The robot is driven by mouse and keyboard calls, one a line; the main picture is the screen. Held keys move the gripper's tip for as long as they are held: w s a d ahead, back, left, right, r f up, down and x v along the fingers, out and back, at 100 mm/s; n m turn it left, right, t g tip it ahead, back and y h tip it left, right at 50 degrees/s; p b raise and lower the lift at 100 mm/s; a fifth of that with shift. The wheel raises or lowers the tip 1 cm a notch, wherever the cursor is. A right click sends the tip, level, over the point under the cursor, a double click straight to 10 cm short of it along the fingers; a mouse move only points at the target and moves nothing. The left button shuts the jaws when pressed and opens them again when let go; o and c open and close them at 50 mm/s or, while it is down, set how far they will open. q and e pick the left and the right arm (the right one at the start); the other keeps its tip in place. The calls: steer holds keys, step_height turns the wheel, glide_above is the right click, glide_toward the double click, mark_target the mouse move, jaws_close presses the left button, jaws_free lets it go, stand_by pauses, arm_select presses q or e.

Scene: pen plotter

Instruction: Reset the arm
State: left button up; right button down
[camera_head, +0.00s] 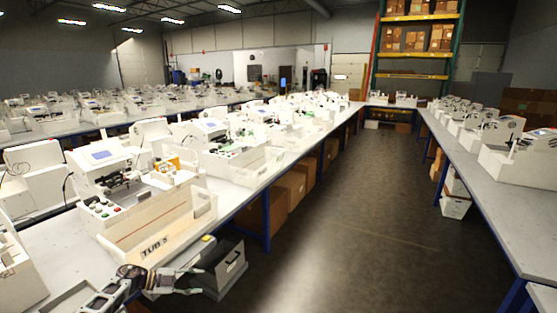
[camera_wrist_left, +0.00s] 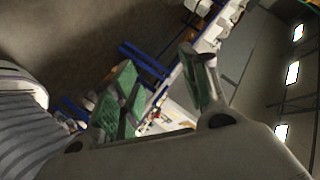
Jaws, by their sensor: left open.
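My left gripper (camera_head: 198,281) is at the bottom of the head view, in front of the near edge of the left table. It is over the aisle side, close to a grey bin, and it is empty. In the left wrist view the two green-padded fingers of this gripper (camera_wrist_left: 160,88) stand well apart with nothing between them. The nearest pen plotter (camera_head: 100,160) is a white machine with a blue screen and coloured buttons, on the left table. A white tub marked "TUB 5" (camera_head: 185,222) stands in front of it. My right gripper is not seen.
The left table (camera_head: 75,240) carries a long row of similar white machines. A grey bin (camera_head: 232,268) stands below its edge, near my gripper. Cardboard boxes (camera_head: 290,187) sit under the table. The aisle floor (camera_head: 350,220) is clear. Another table (camera_head: 490,205) runs along the right.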

arm_select(q)
steer(key=s+d+f+n+t+y, duration=0.1)
steer(key=s+f+n+t+y, duration=0.2)
steer(key=f, duration=0.6)
steer(key=s+f+n+t, duration=0.25)
steer(key=f+n, duration=0.25)
steer(key=f, duration=0.3)
steer(key=s+a+f+n+y, duration=0.1)
steer(key=s+f+n+y, duration=0.5)
steer(key=s+f, duration=0.9)
steer(key=s+f+n+g+y, duration=0.3)
steer(key=s+f+g, duration=0.1)
steer(key=s+f, duration=1.1)
steer(key=s+d+f+n+g, duration=0.1)
steer(key=s+d+f+g, duration=0.1)
steer(key=s, duration=1.1)
steer(key=s+d+f+n+g, duration=0.1)
steer(key=s+d+f+g, duration=0.1)
steer(key=s, duration=1.1)
steer(key=shift+d+n+g, duration=0.2)
steer(key=shift+n+g, duration=0.2)
steer(key=shift+g, duration=0.45)
